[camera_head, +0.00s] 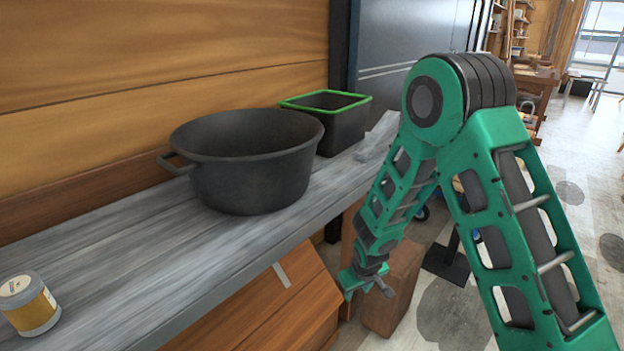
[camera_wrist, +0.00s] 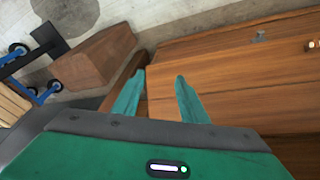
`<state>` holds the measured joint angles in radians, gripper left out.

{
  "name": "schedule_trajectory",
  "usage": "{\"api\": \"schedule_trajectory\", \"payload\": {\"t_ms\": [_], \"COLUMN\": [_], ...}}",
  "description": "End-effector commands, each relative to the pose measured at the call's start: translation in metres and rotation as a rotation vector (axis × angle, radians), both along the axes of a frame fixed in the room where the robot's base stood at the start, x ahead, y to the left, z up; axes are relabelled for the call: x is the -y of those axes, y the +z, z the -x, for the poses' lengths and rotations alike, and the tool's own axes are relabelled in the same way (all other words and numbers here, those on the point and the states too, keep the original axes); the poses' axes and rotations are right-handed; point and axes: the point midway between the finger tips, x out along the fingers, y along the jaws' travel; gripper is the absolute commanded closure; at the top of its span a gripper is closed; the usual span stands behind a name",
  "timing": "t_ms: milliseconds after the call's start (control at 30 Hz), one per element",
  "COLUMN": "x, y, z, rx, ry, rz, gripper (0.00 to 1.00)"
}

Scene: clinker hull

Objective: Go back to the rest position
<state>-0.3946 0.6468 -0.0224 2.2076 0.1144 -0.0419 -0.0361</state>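My green arm folds down at the right in the head view, and my gripper (camera_head: 366,284) hangs low in front of the grey plank shelf (camera_head: 130,262), below its top. In the wrist view my gripper (camera_wrist: 159,82) shows two green fingers standing apart with nothing between them. Beyond the fingers lie brown wooden boards (camera_wrist: 232,70) and the floor.
On the shelf stand a dark round pot (camera_head: 250,180), a black square bin with a green rim (camera_head: 345,125) and a small jar with a yellow label (camera_head: 28,305). A wooden block (camera_head: 392,290) stands close behind my gripper. Speckled floor (camera_head: 590,190) lies open at right.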

Motion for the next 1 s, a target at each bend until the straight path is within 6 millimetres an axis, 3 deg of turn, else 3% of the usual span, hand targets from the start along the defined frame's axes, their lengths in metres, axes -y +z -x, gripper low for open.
{"api": "schedule_trajectory", "payload": {"t_ms": [33, 233, 467, 700, 1000], "x": [0.021, 0.096, 0.174, 0.234, 0.274], "y": [0.021, 0.088, 0.156, 0.213, 0.263], "z": [0.000, 0.020, 0.069, 0.144, 0.254], "rx": [-0.002, -0.042, -0.096, -0.159, -0.241], "ry": [-0.040, -0.191, -0.371, -0.555, -0.775], "rz": [0.005, 0.025, 0.029, 0.002, -0.070], "gripper": [0.61, 0.61, 0.61, 0.61, 0.61]}}
